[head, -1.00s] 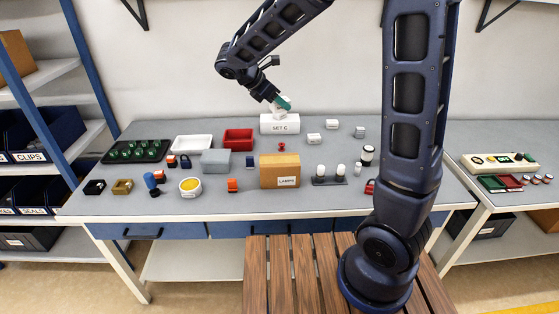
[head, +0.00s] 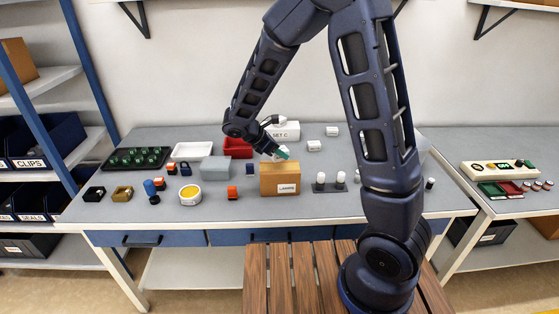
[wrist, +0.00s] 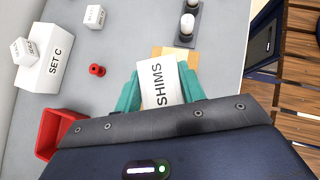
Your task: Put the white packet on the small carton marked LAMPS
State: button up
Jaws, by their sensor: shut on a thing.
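The carton marked LAMPS (head: 280,182) is a tan box near the front middle of the table in the head view. My gripper (head: 283,153) has teal fingers and is just above the carton's back top edge. In the wrist view, my gripper (wrist: 160,90) is shut on a white packet (wrist: 157,82) marked SHIMS, with one finger on each side. A tan part of the carton (wrist: 172,51) shows past the packet; the rest is hidden. I cannot tell whether the packet touches the carton.
A white SET C box (wrist: 56,59) stands behind, with a small white box (wrist: 24,50) on it. A red tray (head: 237,147) is at the back left. A dark stand with white knobs (head: 329,186) is right of the carton. A grey box (head: 215,167) is to the left.

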aim_at(279, 160)
jog(key=shift+f, duration=2)
jog(key=shift+f, duration=0.1)
jog(key=o, duration=1.1)
jog(key=v, duration=1.2)
